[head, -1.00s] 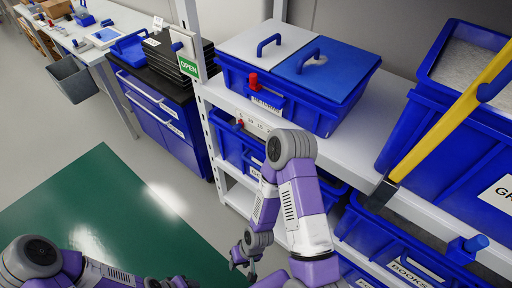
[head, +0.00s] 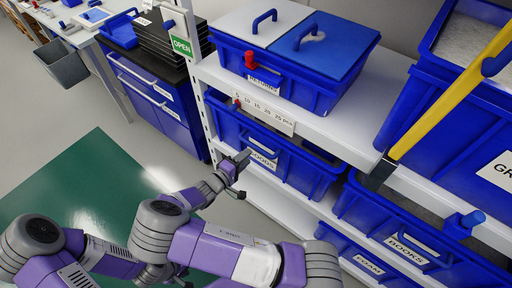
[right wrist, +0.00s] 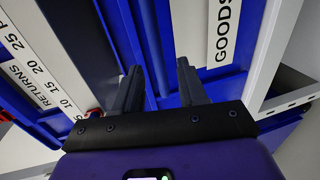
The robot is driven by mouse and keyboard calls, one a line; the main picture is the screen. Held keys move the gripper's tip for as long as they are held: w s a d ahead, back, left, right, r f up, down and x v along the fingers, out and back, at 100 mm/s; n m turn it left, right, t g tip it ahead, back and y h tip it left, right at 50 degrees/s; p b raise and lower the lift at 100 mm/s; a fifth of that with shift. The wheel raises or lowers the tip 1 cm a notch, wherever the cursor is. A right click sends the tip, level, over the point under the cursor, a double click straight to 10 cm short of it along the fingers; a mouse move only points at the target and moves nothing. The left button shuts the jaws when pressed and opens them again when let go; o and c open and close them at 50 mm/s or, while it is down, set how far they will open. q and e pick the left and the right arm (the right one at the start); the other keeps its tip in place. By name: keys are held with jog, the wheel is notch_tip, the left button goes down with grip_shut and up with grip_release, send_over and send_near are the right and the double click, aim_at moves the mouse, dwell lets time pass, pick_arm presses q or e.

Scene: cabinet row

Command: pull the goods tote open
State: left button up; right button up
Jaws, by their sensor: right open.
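The goods tote (head: 316,178) is a blue bin on the shelf below the returns tote, with a white GOODS label (head: 263,158) on its front. My right gripper (head: 241,160) is open at the left part of that front, close to the label. In the right wrist view its two dark fingers (right wrist: 158,78) point at blue surfaces, with the GOODS label (right wrist: 222,30) to their right. Blue shows between the fingers; I cannot tell if it is the handle or if they touch it. My left arm is at the lower left; its gripper cannot be made out clearly.
The returns tote (head: 318,92) with grey and blue lids stands above, over a scale strip (head: 262,117) on the shelf edge. A white post (head: 197,75) with an OPEN sign stands left of the totes. Books (head: 405,250) and foam totes are at right. Green floor (head: 75,190) lies left.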

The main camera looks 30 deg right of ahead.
aim_at(256, 146)
jog(key=shift+w+d+r, duration=0.15)
jog(key=shift+w+d, duration=0.15)
jog(key=shift+w, duration=0.05)
jog(key=b+x, duration=0.1)
jog(key=x, duration=0.5)
jog(key=shift+w+d, duration=0.1)
jog(key=shift+d, duration=0.25)
jog(key=shift+c, duration=0.4)
grip_shut()
